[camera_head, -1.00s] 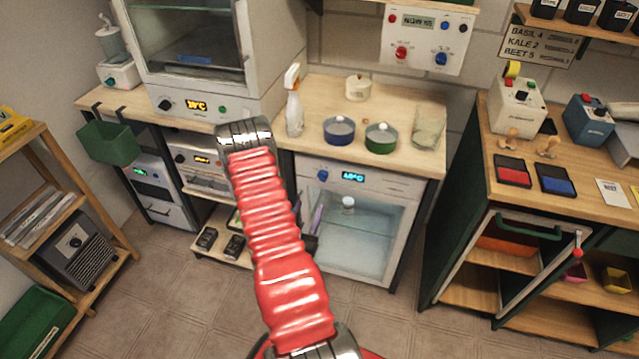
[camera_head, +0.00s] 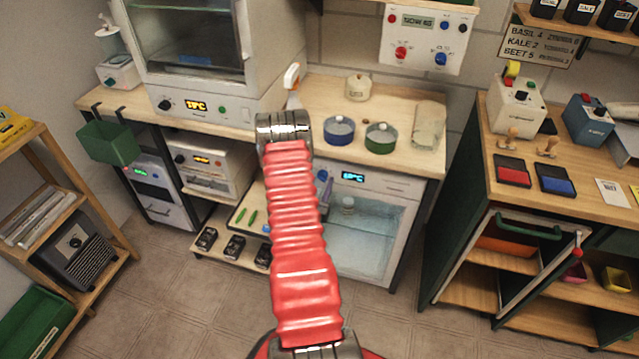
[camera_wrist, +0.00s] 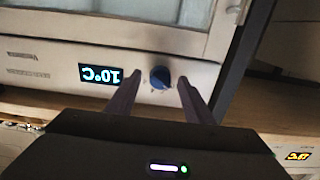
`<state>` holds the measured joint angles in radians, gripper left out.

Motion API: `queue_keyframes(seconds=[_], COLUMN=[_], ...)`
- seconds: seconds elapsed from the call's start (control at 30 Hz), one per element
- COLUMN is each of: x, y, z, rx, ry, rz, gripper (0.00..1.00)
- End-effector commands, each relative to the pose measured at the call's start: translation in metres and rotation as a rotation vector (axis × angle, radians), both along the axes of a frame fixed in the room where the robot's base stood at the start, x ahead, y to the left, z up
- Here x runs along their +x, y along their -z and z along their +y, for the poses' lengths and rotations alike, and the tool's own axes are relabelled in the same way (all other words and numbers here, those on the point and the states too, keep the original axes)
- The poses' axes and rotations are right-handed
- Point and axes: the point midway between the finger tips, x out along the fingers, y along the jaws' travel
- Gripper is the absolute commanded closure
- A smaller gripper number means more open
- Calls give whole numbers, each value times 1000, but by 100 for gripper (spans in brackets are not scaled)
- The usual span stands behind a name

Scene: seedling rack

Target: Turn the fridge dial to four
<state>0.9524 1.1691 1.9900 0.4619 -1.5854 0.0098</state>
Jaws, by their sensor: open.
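The small fridge (camera_head: 372,218) stands under the wooden counter, its glass door closed. Its blue dial (camera_head: 322,174) shows just right of my red arm in the head view. The fridge display (camera_head: 353,177) is lit beside the dial. In the wrist view the picture is upside down: the blue dial (camera_wrist: 160,78) lies ahead between the tips of my gripper (camera_wrist: 153,90), and the display (camera_wrist: 100,75) reads 10°C. My gripper is open, with one finger on each side of the dial. I cannot tell whether the fingers touch it.
A blue pot (camera_head: 339,131), a green pot (camera_head: 380,138) and a glass jar (camera_head: 428,128) stand on the counter above the fridge. A white incubator with its own dial (camera_head: 165,104) is to the left. Several black items lie on the low shelf (camera_head: 228,256).

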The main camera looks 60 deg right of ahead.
Motion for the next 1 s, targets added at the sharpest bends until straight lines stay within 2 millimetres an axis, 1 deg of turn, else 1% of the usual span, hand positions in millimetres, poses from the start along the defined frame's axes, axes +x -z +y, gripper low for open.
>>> queue_keyframes(seconds=[0.1,0.37,0.47,0.97,1.0], x=[1,1,1,1,1], y=[0,0,0,0,0], z=[-6,-6,-6,-6,-1], rx=[-1,0,0,0,1], ry=[0,-1,-1,0,-1], rz=[0,1,0,1,1], gripper=[53,53,58,94,94])
